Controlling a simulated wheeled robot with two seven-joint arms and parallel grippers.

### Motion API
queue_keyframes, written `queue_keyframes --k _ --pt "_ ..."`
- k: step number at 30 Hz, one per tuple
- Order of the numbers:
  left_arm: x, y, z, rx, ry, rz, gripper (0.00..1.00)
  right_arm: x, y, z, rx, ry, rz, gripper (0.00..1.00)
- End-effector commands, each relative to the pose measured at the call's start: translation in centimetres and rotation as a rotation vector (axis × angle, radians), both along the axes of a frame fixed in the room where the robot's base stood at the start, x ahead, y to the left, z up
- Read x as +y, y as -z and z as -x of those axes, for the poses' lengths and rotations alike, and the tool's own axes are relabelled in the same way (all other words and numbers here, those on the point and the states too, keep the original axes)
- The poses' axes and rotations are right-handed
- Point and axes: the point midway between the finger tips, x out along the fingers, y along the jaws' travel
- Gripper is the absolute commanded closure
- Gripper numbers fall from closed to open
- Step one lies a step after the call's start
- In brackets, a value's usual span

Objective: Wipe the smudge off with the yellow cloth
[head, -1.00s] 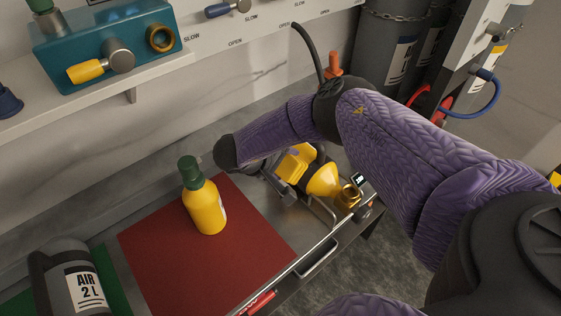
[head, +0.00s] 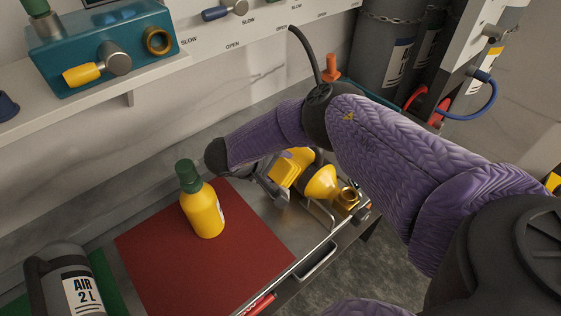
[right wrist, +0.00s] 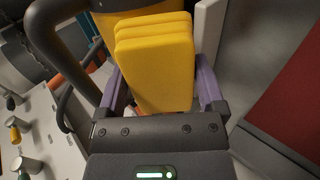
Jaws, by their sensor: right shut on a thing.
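The yellow cloth (right wrist: 155,60) is folded into a thick pad. It sits between the purple fingers of my right gripper (right wrist: 160,88), which is shut on it. In the head view the cloth (head: 291,168) shows partly beyond my right gripper (head: 275,185), beside the yellow funnel and above the steel bench. My arm hides part of this area. I cannot make out the smudge for certain in either view. My left gripper is not in view.
A yellow bottle with a green cap (head: 205,212) stands on the red mat (head: 185,265). A shelf (head: 100,105) runs behind.

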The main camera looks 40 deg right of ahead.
Motion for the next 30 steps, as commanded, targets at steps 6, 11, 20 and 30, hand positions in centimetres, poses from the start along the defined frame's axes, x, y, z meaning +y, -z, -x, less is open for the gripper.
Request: queue_keyframes --k 6,11,20,30 --pt "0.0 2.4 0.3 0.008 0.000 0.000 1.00 0.0 0.5 -1.7 0.001 0.001 0.000 0.59" --pt "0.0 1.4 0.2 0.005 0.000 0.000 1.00 -0.7 -0.6 -1.7 -0.001 0.001 0.000 0.59" --pt "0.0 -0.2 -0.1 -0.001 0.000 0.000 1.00 -3.1 -2.6 -1.9 -0.001 0.000 0.000 0.59" --pt "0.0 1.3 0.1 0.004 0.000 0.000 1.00 -1.6 -0.4 -1.8 0.001 -0.002 -0.001 0.59"
